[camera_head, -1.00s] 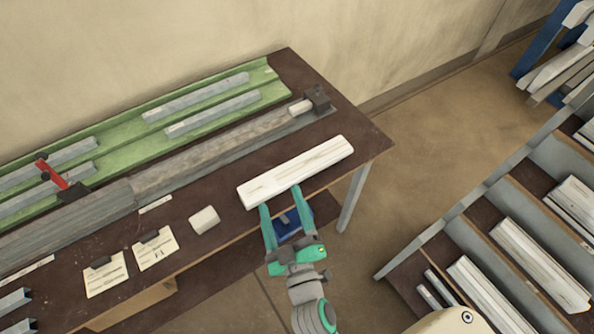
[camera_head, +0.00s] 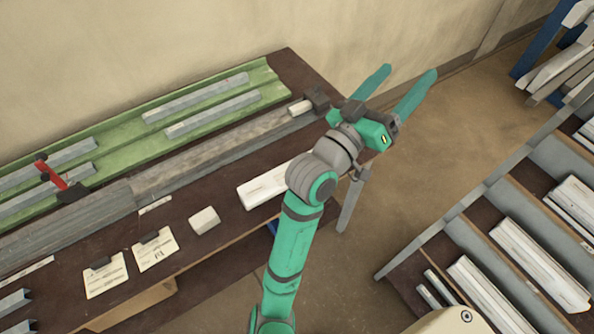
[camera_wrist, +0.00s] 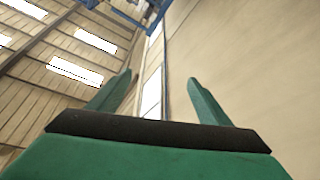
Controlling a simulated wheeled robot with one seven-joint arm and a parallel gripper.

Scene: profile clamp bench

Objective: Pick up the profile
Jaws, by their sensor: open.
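A white profile (camera_head: 262,187) lies on the dark bench near its front right edge. My arm hides its right part in the head view. My gripper (camera_head: 405,83) is raised above and to the right of the bench's right end, in front of the wall. Its two green fingers are spread apart with nothing between them. In the wrist view the open fingers (camera_wrist: 158,90) point toward the wall and ceiling, and no profile shows there. Other grey profiles (camera_head: 195,97) lie in the green tray (camera_head: 115,142) at the back of the bench.
A long grey rail (camera_head: 185,165) with a dark end block (camera_head: 317,98) runs along the bench. A red clamp (camera_head: 52,174), a small white block (camera_head: 204,220) and paper cards (camera_head: 156,250) are on the left. A rack (camera_head: 450,215) with white pieces stands at right.

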